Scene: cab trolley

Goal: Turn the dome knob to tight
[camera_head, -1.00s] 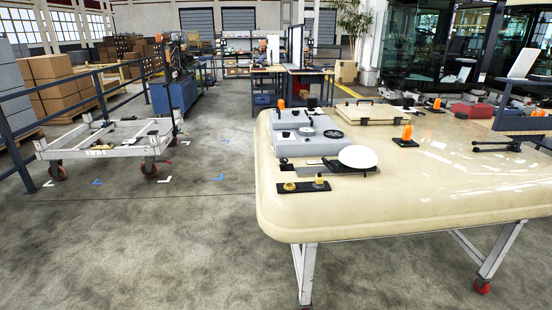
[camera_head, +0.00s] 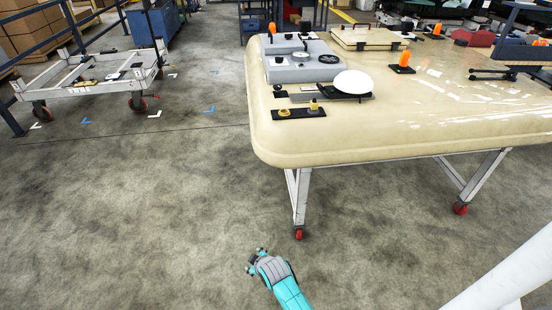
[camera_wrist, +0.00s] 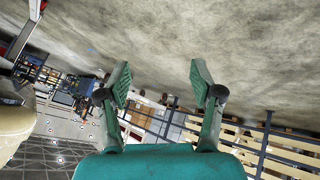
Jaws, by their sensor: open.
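A white dome (camera_head: 354,82) sits on a dark plate near the front left of a cream cab roof panel (camera_head: 420,125). No separate knob can be made out on or under the dome, and its turn setting cannot be read. My gripper (camera_head: 252,262) is low in front of the panel, over the floor, well apart from the dome. In the wrist view my gripper (camera_wrist: 160,80) has its two teal fingers spread with nothing between them. The wrist view shows a cream edge at the left but not the dome.
Orange beacons, including one (camera_head: 404,61), stand on the panel. The trolley leg (camera_head: 300,200) is near my gripper. A white cart (camera_head: 90,80) stands left; floor between is clear.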

